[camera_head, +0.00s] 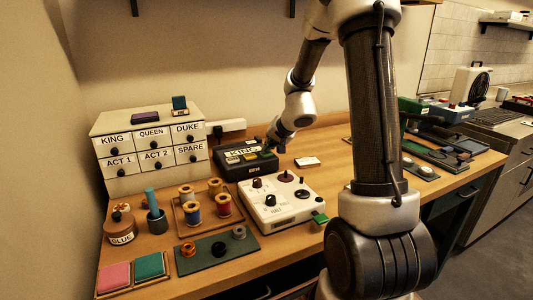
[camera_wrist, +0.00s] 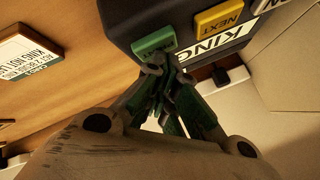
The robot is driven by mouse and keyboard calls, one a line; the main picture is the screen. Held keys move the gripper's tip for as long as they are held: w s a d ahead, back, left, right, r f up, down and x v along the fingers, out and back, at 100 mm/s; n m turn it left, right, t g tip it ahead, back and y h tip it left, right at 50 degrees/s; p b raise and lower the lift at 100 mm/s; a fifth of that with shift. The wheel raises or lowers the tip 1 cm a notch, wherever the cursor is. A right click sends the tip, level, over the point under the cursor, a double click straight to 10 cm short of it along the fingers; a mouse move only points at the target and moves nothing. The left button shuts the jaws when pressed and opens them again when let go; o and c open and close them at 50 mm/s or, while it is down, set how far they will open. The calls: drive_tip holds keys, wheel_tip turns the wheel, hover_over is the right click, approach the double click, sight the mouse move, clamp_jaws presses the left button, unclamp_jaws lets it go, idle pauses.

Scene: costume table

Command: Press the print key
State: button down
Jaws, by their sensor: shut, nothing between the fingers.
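A white device with knobs (camera_head: 283,208) stands in front of the machine. A small white card (camera_head: 307,162) lies to its right. Thread spools (camera_head: 194,212) stand at left front. The drawer box (camera_head: 150,150) is behind left.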

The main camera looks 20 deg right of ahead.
idle(0.5)
drive_tip(key=shift+r, duration=0.8)
drive_tip(key=shift+r, duration=2.5)
